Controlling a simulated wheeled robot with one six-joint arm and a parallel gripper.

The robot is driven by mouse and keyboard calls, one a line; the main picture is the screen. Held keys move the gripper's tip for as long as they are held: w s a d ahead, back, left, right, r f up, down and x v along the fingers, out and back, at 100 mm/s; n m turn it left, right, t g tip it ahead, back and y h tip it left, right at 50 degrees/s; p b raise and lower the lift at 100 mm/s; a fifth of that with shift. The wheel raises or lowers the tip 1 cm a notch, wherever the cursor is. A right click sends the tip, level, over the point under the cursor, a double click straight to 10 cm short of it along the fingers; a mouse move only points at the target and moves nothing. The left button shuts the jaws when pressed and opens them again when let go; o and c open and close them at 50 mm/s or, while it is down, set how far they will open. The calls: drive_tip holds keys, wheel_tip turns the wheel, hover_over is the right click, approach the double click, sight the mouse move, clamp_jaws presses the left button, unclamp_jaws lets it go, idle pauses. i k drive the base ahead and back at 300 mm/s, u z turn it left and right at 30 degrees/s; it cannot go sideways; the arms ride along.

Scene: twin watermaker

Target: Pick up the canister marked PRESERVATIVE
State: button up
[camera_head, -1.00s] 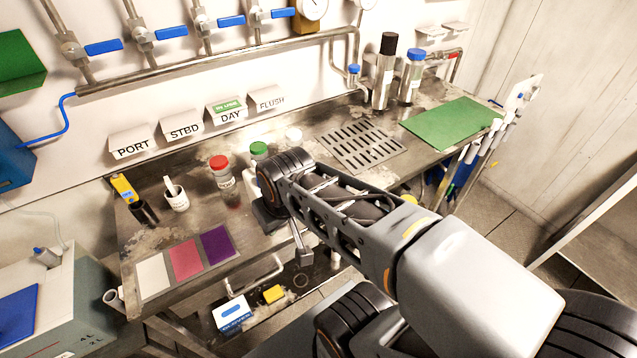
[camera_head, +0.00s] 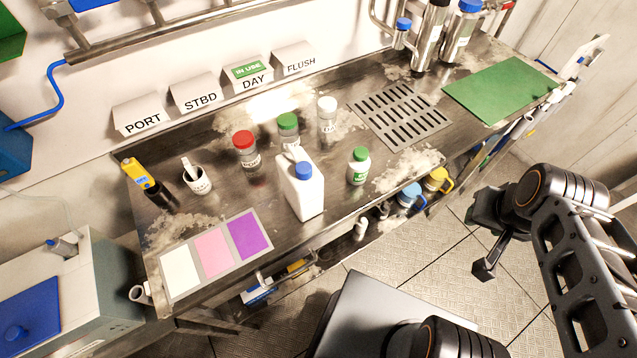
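No label that I can read says PRESERVATIVE, so I cannot tell which container it is. Two tall metal canisters stand at the back right of the bench: one steel (camera_head: 429,40) and one with a blue cap (camera_head: 459,35). Nearer stand a red-lidded jar (camera_head: 246,152), a green-lidded jar (camera_head: 288,128), a white-lidded jar (camera_head: 327,122), a white jug with a blue cap (camera_head: 304,192) and a small green-capped bottle (camera_head: 359,167). My gripper (camera_head: 482,237) is open and empty, right of the bench's front edge, over the floor and apart from all containers.
The steel bench (camera_head: 225,205) carries a drain grate (camera_head: 400,116), a green mat (camera_head: 501,90), a colour card (camera_head: 214,253), a white cup (camera_head: 197,181) and a yellow meter (camera_head: 134,170). Pipes run along the wall.

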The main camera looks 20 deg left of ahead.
sight(301, 183)
drive_tip(key=k, duration=0.5)
drive_tip(key=u, duration=1.4)
drive_tip(key=i, duration=0.5)
drive_tip(key=k, duration=1)
drive_tip(key=u, duration=1.5)
drive_tip(key=i, duration=0.85)
drive_tip(key=z, duration=1.85)
